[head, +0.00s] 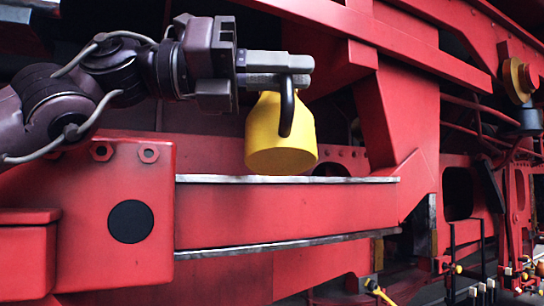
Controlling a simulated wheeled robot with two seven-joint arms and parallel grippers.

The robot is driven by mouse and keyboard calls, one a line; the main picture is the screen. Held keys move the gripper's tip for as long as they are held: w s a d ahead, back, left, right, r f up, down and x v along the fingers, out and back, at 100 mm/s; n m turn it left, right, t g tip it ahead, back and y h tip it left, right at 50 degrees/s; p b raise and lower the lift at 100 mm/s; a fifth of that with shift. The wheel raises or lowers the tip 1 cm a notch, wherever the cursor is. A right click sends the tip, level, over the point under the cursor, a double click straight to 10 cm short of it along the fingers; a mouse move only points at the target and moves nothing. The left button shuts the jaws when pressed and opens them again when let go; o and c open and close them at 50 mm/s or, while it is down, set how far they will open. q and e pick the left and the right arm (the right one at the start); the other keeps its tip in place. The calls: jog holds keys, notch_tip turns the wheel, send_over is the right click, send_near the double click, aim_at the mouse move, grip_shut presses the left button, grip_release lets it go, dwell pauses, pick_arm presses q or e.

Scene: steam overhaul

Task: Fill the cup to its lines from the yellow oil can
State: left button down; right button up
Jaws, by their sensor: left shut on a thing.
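My left gripper (300,70) comes in from the left and is shut on the dark handle of the yellow oil can (281,135). The can hangs in the air just above the upper bright slide bar, with its broad base low and its handle towards me. Part of its base shows. Its spout is not visible, and the gripper covers part of its top. I cannot make out the cup or its lines in this view. My right gripper is not in view.
Red frame beams cross above and behind the can. Two bright slide bars, the upper (290,179) and the lower (290,243), run below it. A slanting red post (392,115) stands right of the can. A brass fitting (517,78) shows at the far right.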

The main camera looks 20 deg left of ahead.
pick_arm(q)
jog(key=shift+r+n, duration=1)
jog(key=shift+r, duration=0.6)
jog(key=shift+r, duration=0.15)
dwell(4.2)
jog(key=shift+r+n, duration=0.3)
jog(key=shift+r, duration=0.2)
dwell(1.5)
